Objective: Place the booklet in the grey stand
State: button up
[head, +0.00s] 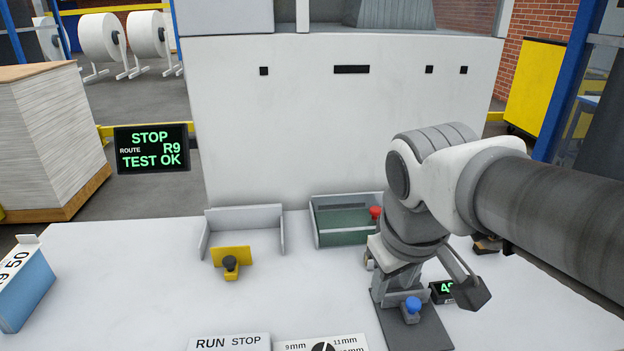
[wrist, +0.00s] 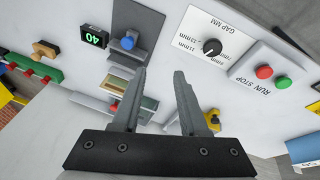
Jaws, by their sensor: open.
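I cannot pick out a booklet with certainty. A dark grey base plate (head: 425,336) with a blue knob (head: 413,304) and a grey upright part at its back stands below my arm; I cannot tell whether this is the grey stand. The plate also shows in the wrist view (wrist: 137,17). A beige and green striped piece (wrist: 118,87) lies beyond it, partly behind a finger; I cannot tell what it is. My gripper (wrist: 160,74) is open with nothing visible between its fingers. In the head view, my arm hides part of this area.
A pale bracket (head: 266,216) with a yellow, black-knobbed piece (head: 231,258) stands left of a green-bottomed tray (head: 331,228). A blue carton (head: 25,291) is at far left. A RUN STOP panel (head: 228,343) and a dial panel (head: 350,344) line the front. The left-middle table is clear.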

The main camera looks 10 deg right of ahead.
jog(key=s+m+t, duration=0.1)
jog(key=s+a+m+t+y, duration=0.1)
jog(key=s+m, duration=0.1)
jog(key=shift+s+a+f, duration=0.1)
jog(key=shift+s+a, duration=0.1)
jog(key=shift+s, duration=0.1)
